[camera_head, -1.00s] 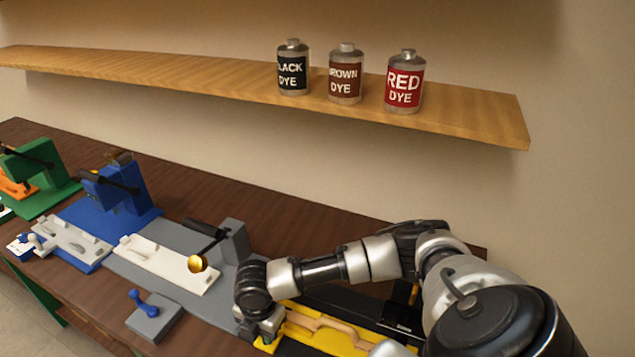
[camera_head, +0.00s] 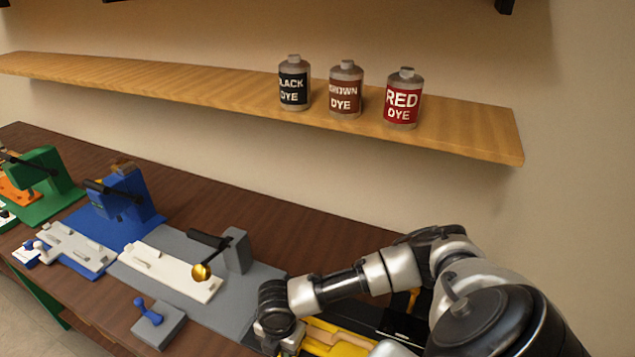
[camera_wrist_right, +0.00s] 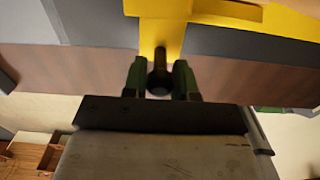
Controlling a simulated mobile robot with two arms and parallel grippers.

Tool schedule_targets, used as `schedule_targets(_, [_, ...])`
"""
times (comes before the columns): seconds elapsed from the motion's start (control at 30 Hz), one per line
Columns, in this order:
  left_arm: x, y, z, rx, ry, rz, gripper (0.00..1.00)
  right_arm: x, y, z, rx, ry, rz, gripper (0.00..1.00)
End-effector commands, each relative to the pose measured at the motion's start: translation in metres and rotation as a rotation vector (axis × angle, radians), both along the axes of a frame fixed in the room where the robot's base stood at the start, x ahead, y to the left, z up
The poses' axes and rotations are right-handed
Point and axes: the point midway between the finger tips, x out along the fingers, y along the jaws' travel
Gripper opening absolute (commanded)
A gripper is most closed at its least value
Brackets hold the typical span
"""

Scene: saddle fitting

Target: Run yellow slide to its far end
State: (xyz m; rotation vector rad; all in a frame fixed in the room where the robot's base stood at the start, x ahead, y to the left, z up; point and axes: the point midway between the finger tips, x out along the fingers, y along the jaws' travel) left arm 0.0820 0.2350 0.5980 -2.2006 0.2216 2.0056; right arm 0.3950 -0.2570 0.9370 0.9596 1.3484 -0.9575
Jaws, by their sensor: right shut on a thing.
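The yellow slide (camera_head: 345,331) lies at the bottom of the head view, right of the grey station, partly hidden by my right arm. A tan piece (camera_head: 324,342) lies on it. In the right wrist view, the yellow slide (camera_wrist_right: 165,36) has a narrow tab reaching down to a dark round knob (camera_wrist_right: 159,76). My right gripper (camera_wrist_right: 159,84) has its green fingers on both sides of this knob and is shut on it. In the head view my right gripper (camera_head: 280,346) is at the slide's left end, its fingertips hardly visible. My left gripper is not in view.
The grey station (camera_head: 237,249) with a white plate (camera_head: 172,272) and brass ball (camera_head: 201,272) stands left of my gripper. Blue (camera_head: 122,193) and green (camera_head: 48,172) stations are further left. Dye bottles (camera_head: 345,92) stand on the shelf.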

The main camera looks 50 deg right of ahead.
Motion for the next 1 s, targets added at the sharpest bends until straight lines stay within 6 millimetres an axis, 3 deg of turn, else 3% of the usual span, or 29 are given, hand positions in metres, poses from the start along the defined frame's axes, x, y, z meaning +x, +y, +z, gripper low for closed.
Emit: schedule_targets(1.0, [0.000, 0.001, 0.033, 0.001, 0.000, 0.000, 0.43, -0.042, -0.014, 0.001, -0.001, 0.004, 0.000, 0.14])
